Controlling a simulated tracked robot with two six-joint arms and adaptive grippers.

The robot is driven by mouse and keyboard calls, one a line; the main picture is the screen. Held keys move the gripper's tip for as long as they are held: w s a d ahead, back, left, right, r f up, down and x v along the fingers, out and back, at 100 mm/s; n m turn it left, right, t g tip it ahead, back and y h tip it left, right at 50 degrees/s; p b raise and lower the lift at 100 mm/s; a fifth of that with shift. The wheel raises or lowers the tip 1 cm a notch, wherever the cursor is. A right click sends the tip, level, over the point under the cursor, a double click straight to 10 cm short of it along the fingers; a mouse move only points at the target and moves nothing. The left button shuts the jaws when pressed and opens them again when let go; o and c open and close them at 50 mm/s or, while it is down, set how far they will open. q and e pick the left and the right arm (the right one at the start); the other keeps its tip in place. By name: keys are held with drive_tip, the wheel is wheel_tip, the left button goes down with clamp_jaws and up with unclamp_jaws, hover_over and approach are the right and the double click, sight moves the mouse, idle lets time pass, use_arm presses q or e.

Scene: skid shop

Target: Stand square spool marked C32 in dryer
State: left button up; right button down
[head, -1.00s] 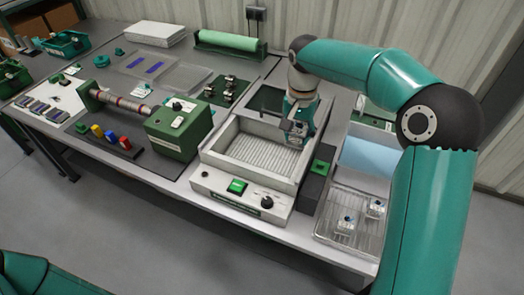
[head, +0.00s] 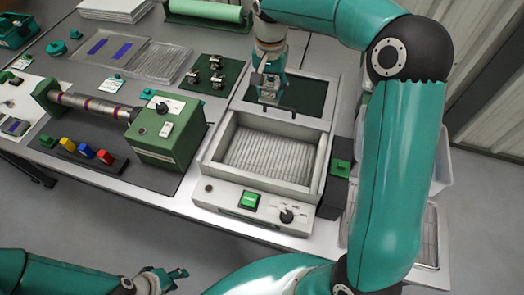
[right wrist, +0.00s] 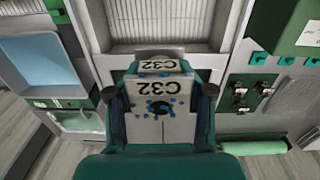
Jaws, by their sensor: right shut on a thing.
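My right gripper (head: 268,92) is shut on the square spool marked C32 (right wrist: 160,118). In the right wrist view, its two pale square faces carry C32 upside down and are dotted with blue drops. In the head view, the spool (head: 268,86) is small and partly hidden by the fingers. It is held over the back of the dryer, in front of the dark lid panel. The dryer (head: 222,196) is a pale open box with a ribbed floor, empty where I see it. My left gripper (head: 165,279) is low at the front, away from the bench; its jaw opening is unclear.
Several small parts stand on a green mat (head: 213,75) left of the dryer. A green winding machine (head: 165,135) stands at the left. A dark block with a green button (head: 341,170) adjoins the dryer's right side. My right arm hides much of the wire rack (head: 430,245).

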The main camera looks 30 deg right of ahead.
sight(275, 102)
drive_tip(key=s+f+b, duration=0.2)
drive_tip(key=f+b, duration=0.1)
drive_tip(key=shift+s+f, duration=0.1)
drive_tip(key=f+b, duration=0.1)
drive_tip(key=f, duration=0.6)
drive_tip(key=f+b, duration=0.2)
drive_tip(key=f, duration=0.5)
drive_tip(key=w+f+b, duration=0.1)
drive_tip(key=f, duration=0.6)
drive_tip(key=shift+f+b, duration=0.3)
drive_tip(key=shift+f, duration=0.1)
wheel_tip(275, 102, down, 4)
drive_tip(key=shift+f, duration=0.15)
use_arm(q)
wheel_tip(275, 102, down, 8)
drive_tip(key=s, duration=0.1)
drive_tip(key=shift+d, duration=0.1)
